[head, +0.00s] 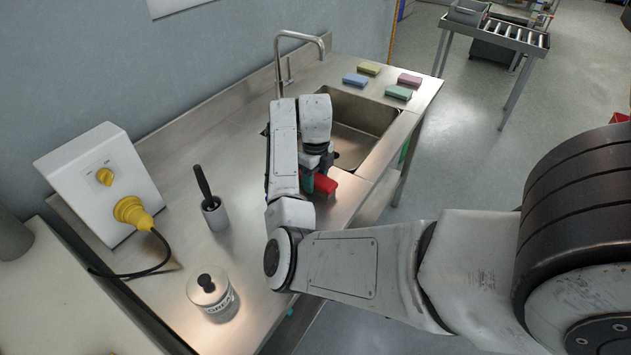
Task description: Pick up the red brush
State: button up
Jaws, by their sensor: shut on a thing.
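The red brush (325,184) shows as a small red block at the front edge of the sink basin, on or just above the steel counter. My gripper (312,180) is over it, with a dark and teal finger against its left side. The gripper is shut on the brush. My arm's white links hide much of the gripper and part of the brush. I cannot tell whether the brush touches the counter.
The steel counter (225,255) holds a sink (375,112) with a tall faucet (284,60). Coloured sponges (398,92) lie behind the sink. A dark-handled tool in a cup (215,214), a lidded canister (212,292) and a white control box (98,178) stand at left.

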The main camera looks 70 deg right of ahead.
jog(key=c, duration=0.3)
jog(key=shift+r, duration=0.8)
jog(key=s+r, duration=0.1)
jog(key=r, duration=0.1)
jog(key=s+a+r, duration=0.1)
jog(key=r, duration=0.2)
jog(key=s+r+p, duration=0.1)
jog(key=s+r, duration=0.1)
jog(key=r, duration=0.1)
jog(key=shift+s+a, duration=0.1)
jog(key=shift+a, duration=0.3)
jog(key=s+a+r, duration=0.1)
jog(key=s, duration=0.2)
jog(key=s+a+r, duration=0.1)
jog(key=s, duration=0.2)
jog(key=s+a+r, duration=0.1)
jog(key=s, duration=0.2)
jog(key=shift+a+r, duration=0.15)
jog(key=shift+r, duration=0.1)
